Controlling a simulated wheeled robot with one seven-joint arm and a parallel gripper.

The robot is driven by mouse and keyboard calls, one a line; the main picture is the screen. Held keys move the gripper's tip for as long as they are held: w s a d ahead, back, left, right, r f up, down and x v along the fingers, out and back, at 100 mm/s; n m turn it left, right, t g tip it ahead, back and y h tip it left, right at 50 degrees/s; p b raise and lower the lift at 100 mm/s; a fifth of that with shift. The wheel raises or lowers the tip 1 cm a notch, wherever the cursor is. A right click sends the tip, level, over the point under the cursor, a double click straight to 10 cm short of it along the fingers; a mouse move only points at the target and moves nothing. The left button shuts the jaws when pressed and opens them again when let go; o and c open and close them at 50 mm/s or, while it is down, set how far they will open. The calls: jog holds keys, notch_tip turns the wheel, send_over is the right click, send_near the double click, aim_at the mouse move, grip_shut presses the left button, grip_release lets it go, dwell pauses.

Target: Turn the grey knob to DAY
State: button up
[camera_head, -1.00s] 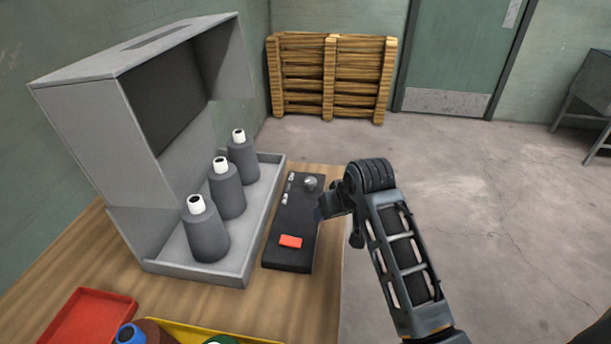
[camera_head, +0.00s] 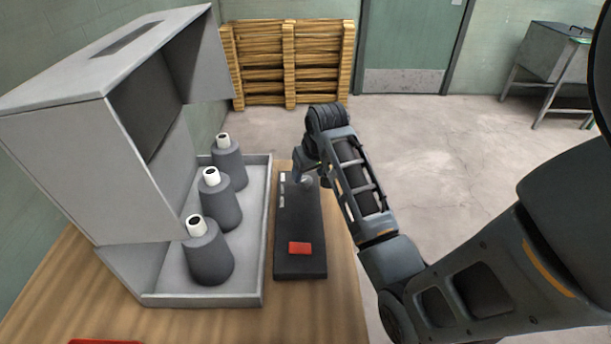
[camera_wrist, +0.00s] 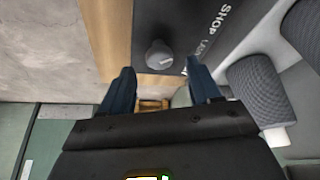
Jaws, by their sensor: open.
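The grey knob (camera_wrist: 159,54) sits on a dark control panel (camera_wrist: 178,18) in the wrist view, just beyond my fingertips and between their lines. A pale pointer mark shows on its face. My gripper (camera_wrist: 160,80) is open, one blue finger to each side, apart from the knob. In the head view the knob (camera_head: 306,181) is small at the far end of the panel (camera_head: 300,225), partly covered by my gripper (camera_head: 300,175). White labels lie left of the knob; "SHOP" is legible in the wrist view, but I cannot read DAY.
A red block (camera_head: 300,248) lies on the panel's near end. Left of it stands a grey machine (camera_head: 130,110) whose tray (camera_head: 255,240) holds three dark cones with white tops. The wooden table (camera_head: 335,300) ends right of the panel. A pallet (camera_head: 288,60) stands behind.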

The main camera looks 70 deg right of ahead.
aim_at(306, 179)
jog(key=shift+x, duration=1.55)
jog(key=c, duration=1)
